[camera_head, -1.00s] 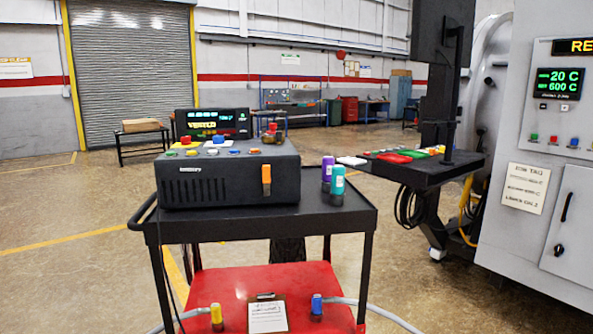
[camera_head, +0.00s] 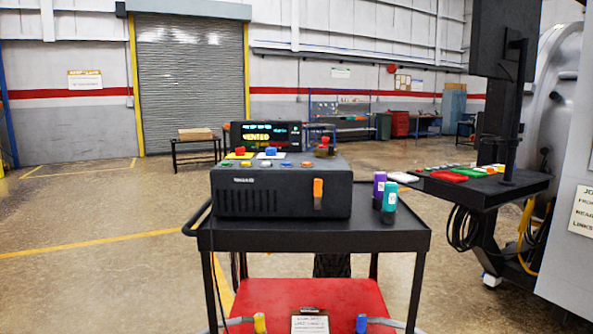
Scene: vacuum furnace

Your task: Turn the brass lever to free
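No brass-coloured lever can be made out for certain. An upright orange handle (camera_head: 318,189) is on the front face of a black control box (camera_head: 247,202), near its right end; I cannot tell whether it is the brass lever. The box stands on a black-topped cart (camera_head: 300,240) and carries several coloured buttons and a red knob (camera_head: 325,142) on top. A lit display (camera_head: 267,135) reading "VENTED" shows just behind the box. My gripper is not in view.
A purple bottle (camera_head: 379,186) and a teal bottle (camera_head: 389,203) stand on the cart, right of the box. A black console table (camera_head: 480,188) and the grey furnace (camera_head: 570,235) are at right. Open floor (camera_head: 100,255) lies left of the cart.

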